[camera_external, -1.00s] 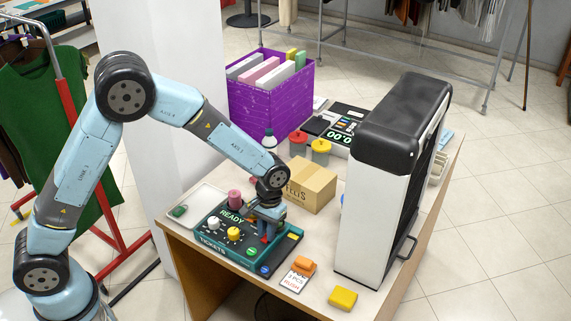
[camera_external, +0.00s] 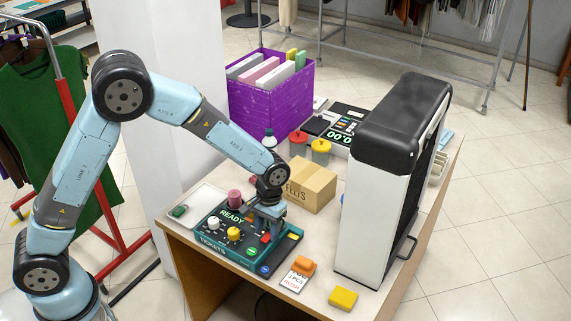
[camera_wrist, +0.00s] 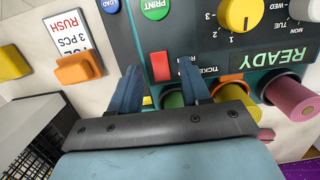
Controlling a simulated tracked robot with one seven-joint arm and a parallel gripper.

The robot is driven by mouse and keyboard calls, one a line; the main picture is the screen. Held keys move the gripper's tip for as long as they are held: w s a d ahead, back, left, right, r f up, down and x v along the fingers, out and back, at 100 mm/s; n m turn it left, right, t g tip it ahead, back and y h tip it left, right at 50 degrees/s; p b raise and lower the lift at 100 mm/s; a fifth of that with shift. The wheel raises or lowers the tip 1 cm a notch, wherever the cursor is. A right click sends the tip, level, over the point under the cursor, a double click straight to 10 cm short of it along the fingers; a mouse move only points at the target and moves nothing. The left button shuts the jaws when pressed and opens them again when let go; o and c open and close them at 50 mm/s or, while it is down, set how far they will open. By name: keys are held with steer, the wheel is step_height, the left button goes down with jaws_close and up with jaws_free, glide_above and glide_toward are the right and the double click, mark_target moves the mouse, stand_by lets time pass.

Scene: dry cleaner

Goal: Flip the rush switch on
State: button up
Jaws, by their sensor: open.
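The teal ticket console (camera_external: 215,250) lies on the counter, with a READY display, knobs and buttons on top. A red switch-like piece (camera_wrist: 160,66) shows in the wrist view beside the green PRINT button (camera_wrist: 155,8); I cannot read a rush label on it. My gripper (camera_external: 267,224) is above the right part of the console, pointing down. In the wrist view, my gripper (camera_wrist: 160,78) is open and empty, its blue fingers on either side of the red piece's line. Whether they touch it I cannot tell.
An orange block (camera_external: 304,265) sits on a RUSH card at the counter's front, with a yellow block (camera_external: 343,298) to its right. A cardboard box (camera_external: 312,185) stands close behind my gripper. A tall black-and-white machine (camera_external: 385,180) stands to the right.

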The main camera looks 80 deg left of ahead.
step_height(320, 180, up, 13)
steer(key=w+a, duration=0.1)
steer(key=shift+w, duration=0.15)
steer(key=shift+a+f, duration=0.1)
steer(key=s+d+r+m+t+y, duration=0.15)
steer(key=s+d+r, duration=0.25)
steer(key=s+r, duration=0.4)
steer(key=s+d+r+m+t+h, duration=0.1)
steer(key=s+d+r+m+t, duration=0.2)
steer(key=s+r, duration=0.55)
steer(key=s+d+m+t, duration=0.1)
steer(key=s+d+m, duration=0.1)
steer(key=s, duration=0.8)
steer(key=s+d+m+t, duration=0.1)
steer(key=s+d, duration=0.3)
steer(key=s, duration=0.6)
steer(key=shift+r+m+y, duration=0.35)
steer(key=shift+r+m, duration=0.1)
steer(key=shift+m, duration=0.3)
stand_by(0.6)
